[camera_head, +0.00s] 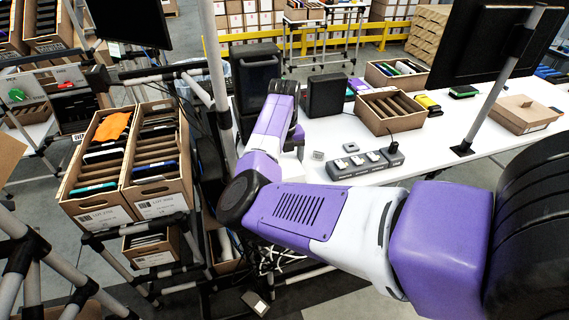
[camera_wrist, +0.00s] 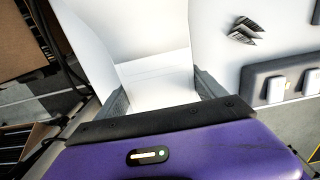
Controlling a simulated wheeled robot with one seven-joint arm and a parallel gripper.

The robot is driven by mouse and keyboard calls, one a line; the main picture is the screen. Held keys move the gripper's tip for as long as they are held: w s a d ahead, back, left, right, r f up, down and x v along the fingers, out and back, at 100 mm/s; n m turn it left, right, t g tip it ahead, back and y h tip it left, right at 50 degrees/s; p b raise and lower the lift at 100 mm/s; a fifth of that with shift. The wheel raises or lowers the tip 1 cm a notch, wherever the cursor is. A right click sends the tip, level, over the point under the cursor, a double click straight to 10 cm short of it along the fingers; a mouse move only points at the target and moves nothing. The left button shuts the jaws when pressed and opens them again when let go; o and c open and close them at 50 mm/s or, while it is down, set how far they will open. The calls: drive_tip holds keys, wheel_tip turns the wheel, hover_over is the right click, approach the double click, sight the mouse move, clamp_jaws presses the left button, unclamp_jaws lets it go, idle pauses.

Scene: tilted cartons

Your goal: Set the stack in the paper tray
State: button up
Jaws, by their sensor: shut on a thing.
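In the wrist view my gripper (camera_wrist: 160,93) is shut on a white paper stack (camera_wrist: 158,72), with one grey finger at each side of it. The stack's lower part shows between the fingers, above the purple gripper body. Its upper edges blend into bright white surfaces, so I cannot tell its full outline or whether it touches anything. In the head view my arm hides the gripper's fingers and the stack near the left end of the white table (camera_head: 455,150). I cannot make out the paper tray for certain in either view.
A grey charging strip (camera_head: 365,163) lies right of my wrist. Black boxes (camera_head: 327,96) stand behind it. A divided carton (camera_head: 389,111) and a lidded carton (camera_head: 524,114) sit farther right. Tilted cartons (camera_head: 157,157) stand on a rack at left. A post (camera_head: 217,80) rises beside my arm.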

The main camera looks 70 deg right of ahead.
sight(285, 160)
drive_tip(key=o, duration=1.9)
drive_tip(key=shift+s+a+f, duration=0.1)
drive_tip(key=shift+f, duration=0.4)
wheel_tip(285, 160, up, 14)
drive_tip(key=shift+f, duration=0.2)
